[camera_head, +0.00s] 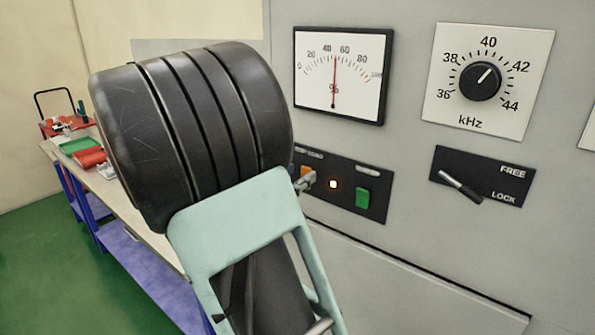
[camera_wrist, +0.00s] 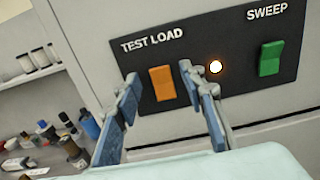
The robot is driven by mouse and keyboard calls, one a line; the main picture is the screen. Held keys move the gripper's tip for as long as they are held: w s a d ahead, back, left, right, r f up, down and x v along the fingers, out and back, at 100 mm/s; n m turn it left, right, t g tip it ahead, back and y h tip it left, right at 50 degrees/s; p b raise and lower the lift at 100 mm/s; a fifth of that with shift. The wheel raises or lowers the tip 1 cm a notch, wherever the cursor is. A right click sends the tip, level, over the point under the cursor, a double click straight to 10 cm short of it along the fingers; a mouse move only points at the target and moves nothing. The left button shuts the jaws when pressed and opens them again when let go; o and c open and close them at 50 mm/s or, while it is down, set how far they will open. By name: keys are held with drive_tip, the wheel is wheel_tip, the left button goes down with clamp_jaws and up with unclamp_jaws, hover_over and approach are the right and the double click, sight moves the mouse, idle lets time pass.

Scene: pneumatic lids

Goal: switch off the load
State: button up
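The orange TEST LOAD rocker switch (camera_wrist: 162,84) is on a black panel (camera_wrist: 236,50) in the wrist view. A sliver of it shows in the head view (camera_head: 306,171), mostly behind my gripper. An amber lamp (camera_wrist: 215,67) to its right is lit; it also shows in the head view (camera_head: 333,184). My gripper (camera_wrist: 160,75) is open, with one finger on each side of the orange switch in the picture. I cannot tell whether a fingertip touches the panel. In the head view only a fingertip (camera_head: 304,183) shows past my arm.
A green SWEEP switch (camera_wrist: 270,58) is right of the lamp. Above are a meter (camera_head: 340,75) reading near 50 and a kHz dial (camera_head: 481,81). A FREE/LOCK lever (camera_head: 460,187) sticks out at right. A bench (camera_head: 120,210) and a shelf with bottles (camera_wrist: 40,60) are left.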

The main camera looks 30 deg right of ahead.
drive_tip(key=shift+x, duration=0.85)
drive_tip(key=shift+c, duration=0.6)
clamp_jaws()
drive_tip(key=shift+f+h+b, duration=0.3)
drive_tip(key=shift+f+b, duration=0.1)
drive_tip(key=shift+b, duration=0.35)
drive_tip(key=shift+a+f+t+h+b, duration=0.15)
drive_tip(key=shift+t+h+b, duration=0.15)
drive_tip(key=shift+h+b, duration=0.65)
drive_tip(key=shift+a+f+t+h+b, duration=0.1)
drive_tip(key=shift+t+h+b, duration=0.35)
drive_tip(key=shift+b, duration=0.75)
drive_tip(key=shift+r, duration=0.1)
drive_tip(key=shift+s, duration=0.1)
